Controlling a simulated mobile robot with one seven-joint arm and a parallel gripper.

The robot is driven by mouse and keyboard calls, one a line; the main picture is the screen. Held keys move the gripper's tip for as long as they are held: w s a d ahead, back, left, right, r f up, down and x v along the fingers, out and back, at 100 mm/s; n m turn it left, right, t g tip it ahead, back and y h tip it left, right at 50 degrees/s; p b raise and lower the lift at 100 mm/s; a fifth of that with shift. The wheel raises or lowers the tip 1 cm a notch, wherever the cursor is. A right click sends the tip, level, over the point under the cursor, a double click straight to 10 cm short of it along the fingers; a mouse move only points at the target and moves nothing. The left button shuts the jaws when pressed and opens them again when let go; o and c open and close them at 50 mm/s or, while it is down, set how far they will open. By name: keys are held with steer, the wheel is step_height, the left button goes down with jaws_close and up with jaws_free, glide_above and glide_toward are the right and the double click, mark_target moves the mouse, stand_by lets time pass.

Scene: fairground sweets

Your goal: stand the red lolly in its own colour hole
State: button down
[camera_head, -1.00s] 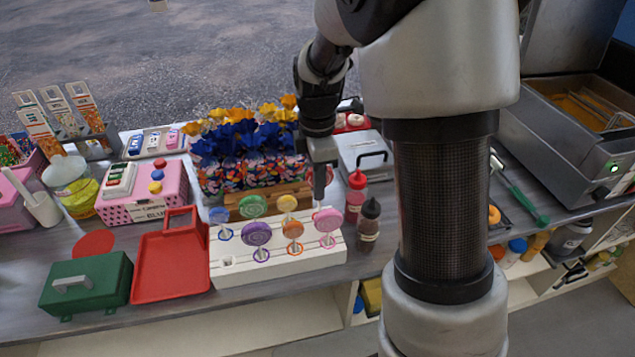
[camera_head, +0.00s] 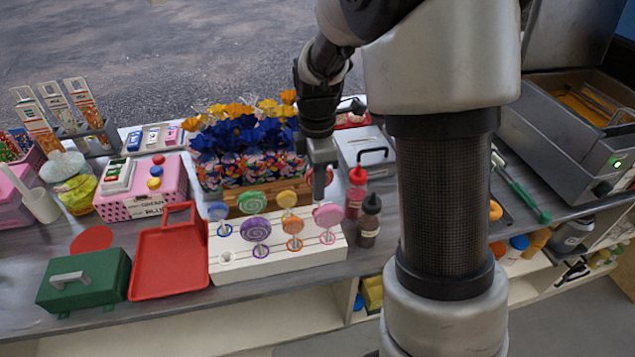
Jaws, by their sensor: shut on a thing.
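The white lolly stand (camera_head: 300,261) sits at the counter's front. Lollies stand in it: blue (camera_head: 218,212), green (camera_head: 251,202), yellow (camera_head: 287,199), purple (camera_head: 255,229), orange (camera_head: 292,224) and pink (camera_head: 328,216). An empty hole (camera_head: 227,258) shows at its front left. My gripper (camera_head: 320,192) points down over the stand's back right end, behind the pink lolly. It is shut on the red lolly (camera_head: 309,178), whose reddish head shows only at the edges of the fingers. The lolly's stick and the stand beneath it are mostly hidden.
A flower-patterned box with blue and yellow flowers (camera_head: 240,140) stands right behind the stand. Red (camera_head: 356,192) and dark (camera_head: 369,222) sauce bottles stand close to its right end. A red tray (camera_head: 168,265) and green box (camera_head: 85,280) lie left. A flat red disc (camera_head: 92,240) lies behind the green box.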

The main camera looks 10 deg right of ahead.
steer(key=shift+f, duration=0.1)
steer(key=shift+f+b, duration=0.45)
steer(key=shift+f, duration=0.1)
steer(key=shift+f, duration=0.1)
step_height(320, 180, down, 2)
steer(key=shift+f+b, duration=0.1)
steer(key=shift+b, duration=0.75)
steer(key=c, duration=1.1)
jaws_free()
